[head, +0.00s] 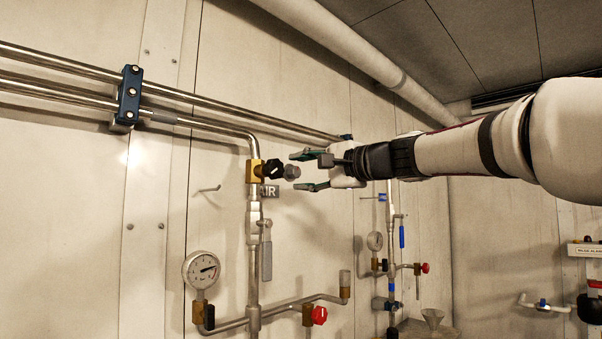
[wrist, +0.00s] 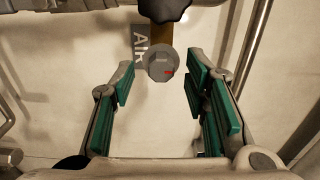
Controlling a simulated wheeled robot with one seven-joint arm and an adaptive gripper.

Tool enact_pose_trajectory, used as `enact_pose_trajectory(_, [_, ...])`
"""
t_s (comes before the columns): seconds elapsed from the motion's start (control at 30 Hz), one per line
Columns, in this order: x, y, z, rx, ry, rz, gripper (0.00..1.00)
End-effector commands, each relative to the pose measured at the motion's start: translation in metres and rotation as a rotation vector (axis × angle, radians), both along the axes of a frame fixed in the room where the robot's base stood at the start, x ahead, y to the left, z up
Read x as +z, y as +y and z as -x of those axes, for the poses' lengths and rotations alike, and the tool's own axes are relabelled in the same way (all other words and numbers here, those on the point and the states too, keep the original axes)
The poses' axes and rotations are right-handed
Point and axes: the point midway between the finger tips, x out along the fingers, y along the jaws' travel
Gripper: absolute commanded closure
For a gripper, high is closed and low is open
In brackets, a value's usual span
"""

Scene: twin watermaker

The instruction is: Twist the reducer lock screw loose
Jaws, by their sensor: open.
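The brass reducer body (head: 253,172) sits on the vertical steel pipe below the bend, with a black lobed knob (head: 273,168) on its side. A grey round screw head (head: 291,172) shows beside the knob; I take it for the lock screw. In the wrist view, the grey faceted screw head (wrist: 158,66) with a small red mark lies below the black knob (wrist: 164,8). My gripper (head: 306,171) is open and empty, its green-padded fingers pointing at the screw. In the wrist view the fingertips (wrist: 160,82) stand on either side, apart from it. The depth gap is unclear.
A sign reading AIR (head: 270,190) is on the wall behind. A round pressure gauge (head: 201,269), a grey lever handle (head: 266,260) and a red knob (head: 319,315) are on piping below. Horizontal steel pipes (head: 60,62) run above left. A second gauge and valve group stands to the right.

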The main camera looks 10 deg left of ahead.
Motion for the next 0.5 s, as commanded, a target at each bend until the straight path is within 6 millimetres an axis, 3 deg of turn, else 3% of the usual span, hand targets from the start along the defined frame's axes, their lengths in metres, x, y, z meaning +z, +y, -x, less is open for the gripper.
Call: enact_pose_trajectory(0.5, [0.0, -0.075, 0.058, -0.002, -0.001, 0.001, 0.58])
